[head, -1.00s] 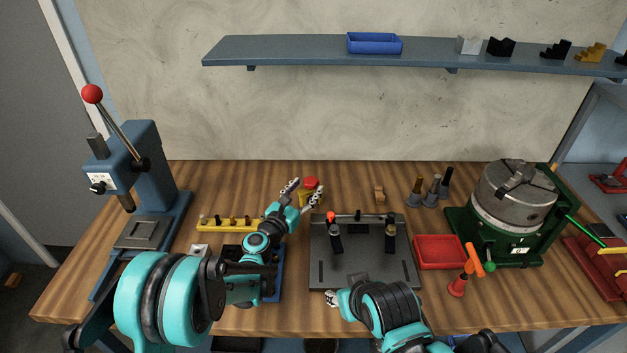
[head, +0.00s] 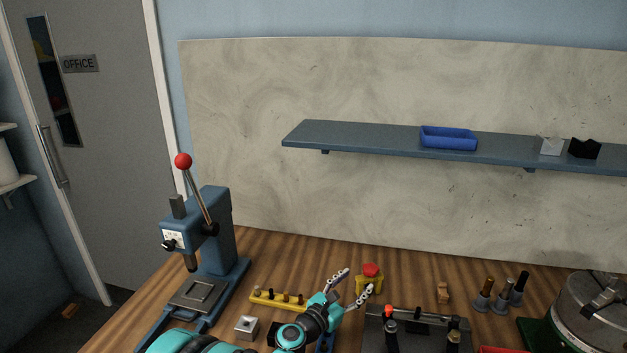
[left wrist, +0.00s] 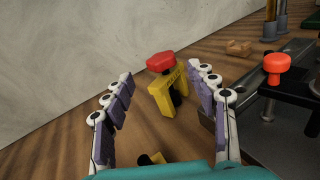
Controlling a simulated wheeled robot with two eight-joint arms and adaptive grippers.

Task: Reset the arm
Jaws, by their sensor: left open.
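My left gripper (head: 352,288) is open and empty above the wooden bench, in front of a yellow block with a red button on top (head: 370,277). In the left wrist view, the gripper's two fingers (left wrist: 165,105) stand wide apart, with the red-topped yellow block (left wrist: 168,85) showing beyond and between them. I cannot tell from the wrist view how far the fingertips are from it. My left arm comes in from the bottom edge of the head view. My right gripper is not in view now.
A blue arbor press (head: 215,240) with a red-knobbed lever stands at left. A yellow rack (head: 279,300) and a grey block (head: 246,327) lie beside the left arm. A dark fixture plate (head: 418,325) and a round chuck (head: 597,305) are at right. A shelf (head: 370,140) hangs above.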

